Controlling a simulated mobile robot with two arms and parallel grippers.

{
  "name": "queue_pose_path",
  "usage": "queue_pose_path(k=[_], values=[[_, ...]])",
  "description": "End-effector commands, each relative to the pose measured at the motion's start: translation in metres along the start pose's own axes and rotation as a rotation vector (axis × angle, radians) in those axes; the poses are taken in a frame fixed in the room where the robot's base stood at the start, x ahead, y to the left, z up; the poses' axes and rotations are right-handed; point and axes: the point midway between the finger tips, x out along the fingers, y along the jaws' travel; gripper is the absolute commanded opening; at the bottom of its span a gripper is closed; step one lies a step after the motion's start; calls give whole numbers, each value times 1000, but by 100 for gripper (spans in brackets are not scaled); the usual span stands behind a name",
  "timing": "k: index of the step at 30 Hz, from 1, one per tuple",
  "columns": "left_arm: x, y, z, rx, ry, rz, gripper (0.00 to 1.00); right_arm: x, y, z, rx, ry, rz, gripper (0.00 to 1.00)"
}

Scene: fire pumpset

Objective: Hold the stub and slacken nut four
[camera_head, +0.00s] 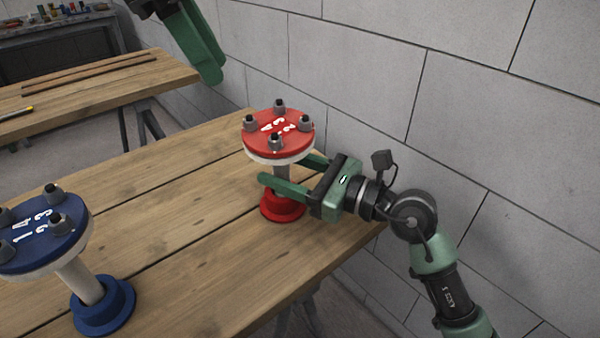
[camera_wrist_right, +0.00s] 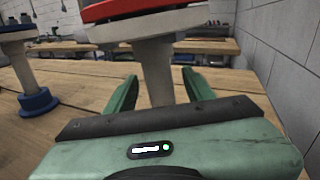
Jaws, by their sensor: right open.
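A red-topped stub (camera_head: 282,146) stands upright on a red base (camera_head: 283,207) near the wooden bench's right edge. Its red flange carries several dark nuts (camera_head: 279,106) around small white numerals, too small to match surely to each nut. My right gripper (camera_head: 287,168) is open, its two green fingers on either side of the stub's pale pipe (camera_head: 281,179), below the flange. The right wrist view shows the pipe (camera_wrist_right: 157,70) between the spread fingers (camera_wrist_right: 160,90); contact is not clear. My left gripper (camera_head: 205,60) hangs at the top left, partly cut off, away from both stubs.
A second, blue-flanged stub (camera_head: 40,240) with several nuts stands on a blue base (camera_head: 103,305) at the front left. A grey block wall (camera_head: 480,110) runs close along the bench's right side. The bench (camera_head: 185,220) is bare between the stubs. Another bench (camera_head: 100,85) stands behind.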

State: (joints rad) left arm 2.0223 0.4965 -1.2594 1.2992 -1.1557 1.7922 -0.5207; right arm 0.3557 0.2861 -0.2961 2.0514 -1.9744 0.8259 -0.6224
Motion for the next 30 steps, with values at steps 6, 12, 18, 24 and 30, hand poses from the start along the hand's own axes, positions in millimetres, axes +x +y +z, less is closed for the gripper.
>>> queue_pose_path(k=[6, 12, 18, 24, 30], values=[[0, 0, 0, 0, 0, 0, 36, 4, 0, 0, 0, 1, 1, 53], [0, 0, 0, 0, 0, 0, 36, 4, 0, 0, 0, 0, 0, 31], [0, 0, 0, 0, 0, 0, 36, 4, 0, 0, 0, 0, 0, 0], [0, 0, 0, 0, 0, 0, 36, 4, 0, 0, 0, 0, 0, 0], [0, 0, 0, 0, 0, 0, 36, 4, 0, 0, 0, 0, 0, 0]])
